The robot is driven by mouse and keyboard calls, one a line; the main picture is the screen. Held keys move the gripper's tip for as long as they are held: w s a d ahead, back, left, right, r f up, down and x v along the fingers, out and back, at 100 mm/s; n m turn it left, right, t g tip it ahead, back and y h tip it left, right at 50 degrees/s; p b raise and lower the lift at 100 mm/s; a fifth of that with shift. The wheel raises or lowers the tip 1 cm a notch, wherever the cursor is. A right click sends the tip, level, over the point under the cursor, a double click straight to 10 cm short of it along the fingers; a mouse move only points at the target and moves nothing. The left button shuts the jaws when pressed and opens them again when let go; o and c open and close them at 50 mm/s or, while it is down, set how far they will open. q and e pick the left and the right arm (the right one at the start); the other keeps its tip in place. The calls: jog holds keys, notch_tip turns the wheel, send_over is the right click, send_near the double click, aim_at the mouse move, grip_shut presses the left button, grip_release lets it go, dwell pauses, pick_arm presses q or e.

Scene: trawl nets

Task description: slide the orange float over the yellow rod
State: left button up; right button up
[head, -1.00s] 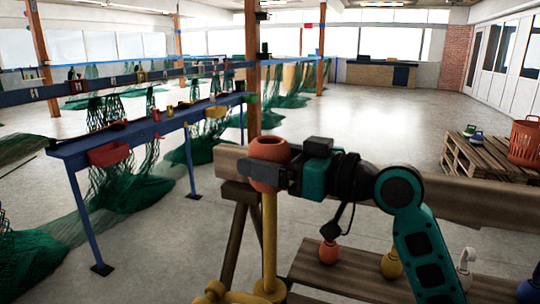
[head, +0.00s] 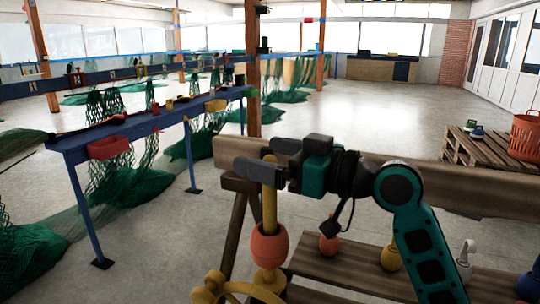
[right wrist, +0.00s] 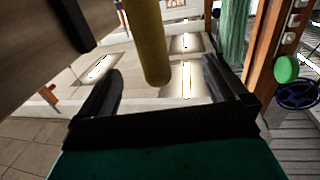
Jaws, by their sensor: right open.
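The orange float (head: 269,245) is around the yellow rod (head: 269,208), low down near the rod's base. The rod stands upright and its upper part shows above the float. My right gripper (head: 262,168) is open at the top of the rod, above the float and apart from it. In the right wrist view the yellow rod (right wrist: 149,45) shows between the two open fingers (right wrist: 168,90), and the float is not seen there. My left gripper is not in view.
A wooden beam (head: 430,188) runs behind my right arm. Another orange float (head: 329,245) and a yellow float (head: 391,258) are on a wooden shelf (head: 345,270). A yellow wheel (head: 235,288) is by the rod's base. A blue net rack (head: 150,130) stands left.

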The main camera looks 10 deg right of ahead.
jog(key=b+v, duration=0.2)
jog(key=v, duration=1.1)
dwell(0.7)
